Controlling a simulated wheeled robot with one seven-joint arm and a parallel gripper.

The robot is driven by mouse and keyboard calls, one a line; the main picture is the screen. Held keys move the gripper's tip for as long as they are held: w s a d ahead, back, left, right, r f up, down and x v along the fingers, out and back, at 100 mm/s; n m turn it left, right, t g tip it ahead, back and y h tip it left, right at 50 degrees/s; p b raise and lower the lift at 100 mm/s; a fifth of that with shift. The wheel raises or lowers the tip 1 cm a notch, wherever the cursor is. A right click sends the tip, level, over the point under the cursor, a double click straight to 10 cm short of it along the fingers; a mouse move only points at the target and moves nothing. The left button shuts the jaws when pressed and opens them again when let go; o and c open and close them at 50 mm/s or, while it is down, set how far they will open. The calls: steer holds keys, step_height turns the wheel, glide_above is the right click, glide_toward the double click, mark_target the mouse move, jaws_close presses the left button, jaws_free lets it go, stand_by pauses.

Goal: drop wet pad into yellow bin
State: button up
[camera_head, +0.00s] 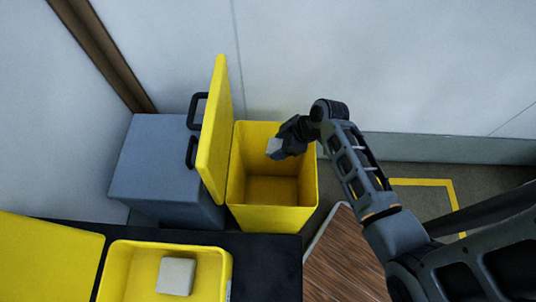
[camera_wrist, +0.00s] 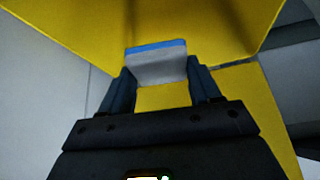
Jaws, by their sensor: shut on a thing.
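A pale grey pad (camera_head: 274,147) is held by my gripper (camera_head: 281,150) above the open top of the yellow bin (camera_head: 272,218). In the wrist view the pad (camera_wrist: 158,66), with a blue stripe along its far edge, sits between the two fingers of my gripper (camera_wrist: 160,78). The bin's yellow walls (camera_wrist: 225,35) show around it. The bin's lid (camera_head: 215,130) stands upright at its left side. The bin's inside looks empty where I can see it.
A grey bin (camera_head: 165,165) with black handles stands left of the yellow bin. In front, a yellow tray (camera_head: 125,275) on a black surface (camera_head: 265,262) holds another pale pad (camera_head: 176,276). A wall is behind; a wooden-topped surface (camera_head: 345,262) lies at right.

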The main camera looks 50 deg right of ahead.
steer(key=o, duration=1.1)
steer(key=v, duration=0.7)
steer(key=shift+s+r+p, duration=0.15)
steer(key=shift+r+p, duration=0.15)
steer(key=shift+r, duration=0.1)
